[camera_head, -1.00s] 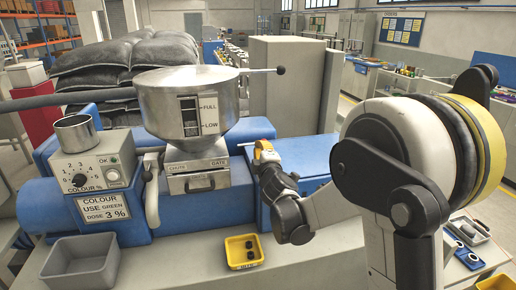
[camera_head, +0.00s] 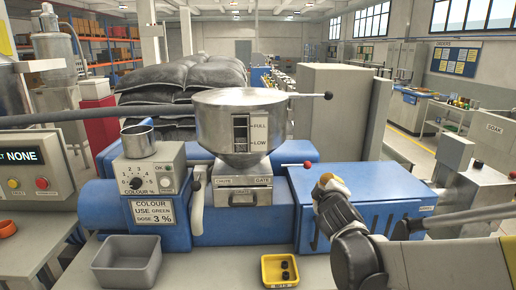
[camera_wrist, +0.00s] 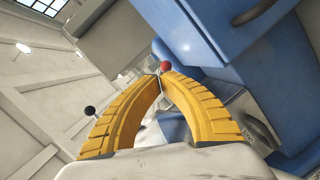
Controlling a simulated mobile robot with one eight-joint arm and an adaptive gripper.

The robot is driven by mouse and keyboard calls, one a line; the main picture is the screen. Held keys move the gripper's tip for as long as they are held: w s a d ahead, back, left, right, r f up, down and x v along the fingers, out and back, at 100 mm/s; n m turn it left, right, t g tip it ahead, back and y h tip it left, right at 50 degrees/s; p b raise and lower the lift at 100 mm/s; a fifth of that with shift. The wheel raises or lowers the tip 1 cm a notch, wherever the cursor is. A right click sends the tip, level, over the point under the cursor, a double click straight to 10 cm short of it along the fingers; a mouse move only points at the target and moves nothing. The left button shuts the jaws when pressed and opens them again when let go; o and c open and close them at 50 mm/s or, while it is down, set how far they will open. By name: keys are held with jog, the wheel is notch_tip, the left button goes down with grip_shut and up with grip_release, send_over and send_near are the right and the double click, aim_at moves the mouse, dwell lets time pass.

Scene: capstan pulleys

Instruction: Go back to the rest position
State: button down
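My gripper (camera_head: 327,183) is in front of the blue machine body, right of the steel hopper (camera_head: 239,122). In the wrist view, its two curved yellow fingers meet at the tips (camera_wrist: 160,76), with nothing seen held. A red knob (camera_wrist: 166,66) shows just beyond the tips. In the head view the red knob (camera_head: 307,164) ends a thin rod from the machine, apart from my fingers. The chute gate (camera_head: 243,190) is below the hopper.
A grey bin (camera_head: 127,264) and a yellow tray (camera_head: 280,271) with dark pieces stand on the front bench. A black-knobbed lever (camera_head: 327,96) sticks out behind the hopper. A panel reading NONE (camera_head: 20,156) is at left. The blue cabinet (camera_head: 370,205) is close to my arm.

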jog(key=s+a+f+m+g+y, duration=0.1)
jog(key=s+f+m+g, duration=0.1)
jog(key=s, duration=0.8)
jog(key=s+a+f+m+g+b, duration=0.1)
jog(key=s+f+m+g, duration=0.2)
jog(key=s, duration=0.8)
jog(key=s+a+f+m+g+y+b, duration=0.1)
jog(key=s+f+m+g, duration=0.2)
jog(key=s, duration=0.7)
notch_tip(320, 180, down, 3)
jog(key=shift+s+a+f+m+y, duration=0.25)
jog(key=shift+a+m+y, duration=0.1)
jog(key=shift+m, duration=0.75)
